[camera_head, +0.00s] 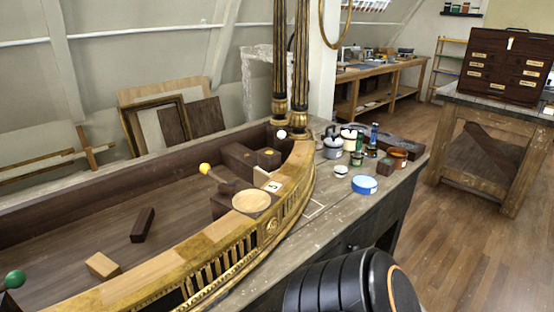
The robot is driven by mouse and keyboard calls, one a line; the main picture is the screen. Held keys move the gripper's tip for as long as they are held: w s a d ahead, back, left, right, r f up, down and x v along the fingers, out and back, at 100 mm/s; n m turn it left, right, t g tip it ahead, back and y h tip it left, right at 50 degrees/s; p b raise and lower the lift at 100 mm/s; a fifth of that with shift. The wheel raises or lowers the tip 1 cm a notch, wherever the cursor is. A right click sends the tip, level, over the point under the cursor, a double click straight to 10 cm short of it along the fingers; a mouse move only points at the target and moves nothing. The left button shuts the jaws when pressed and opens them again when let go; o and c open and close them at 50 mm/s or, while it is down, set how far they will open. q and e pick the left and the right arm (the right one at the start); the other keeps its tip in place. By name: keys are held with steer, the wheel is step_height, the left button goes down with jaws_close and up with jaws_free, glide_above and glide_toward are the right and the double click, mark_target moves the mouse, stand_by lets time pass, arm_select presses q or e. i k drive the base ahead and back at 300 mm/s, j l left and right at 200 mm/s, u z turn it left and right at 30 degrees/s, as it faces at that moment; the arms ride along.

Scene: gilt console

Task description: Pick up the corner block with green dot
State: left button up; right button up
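A small dark brown block (385,167) stands on the worktop by the copper-coloured pot. A small spot on its top looks greenish, but it is too small to be sure. Larger dark blocks (238,157) sit inside the gilt console's curved frame, with small yellow-orange spots near them. A green ball (14,279) shows at the far left edge, above a dark piece that is cut off by the frame. Neither gripper is in view. A black rounded link of my arm fills the bottom centre.
The gilt console (215,237) lies along the bench, with a loose dark block (143,225), a pale block (103,266) and a round wooden dish (251,201) on it. Several pots, jars and a blue tin (364,184) crowd the worktop's right end. Floor is open at right.

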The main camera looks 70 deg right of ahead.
mark_target(385, 166)
steer(key=z, duration=3.05)
steer(key=i+l+u, duration=0.15)
steer(key=i+l, duration=0.2)
steer(key=i+l+u, duration=0.15)
steer(key=i+l, duration=0.15)
steer(key=i+l+u, duration=0.15)
steer(key=i+l, duration=0.15)
steer(key=l, duration=0.2)
steer(key=i+l+u, duration=0.1)
steer(key=i+l, duration=0.15)
steer(key=l, duration=0.15)
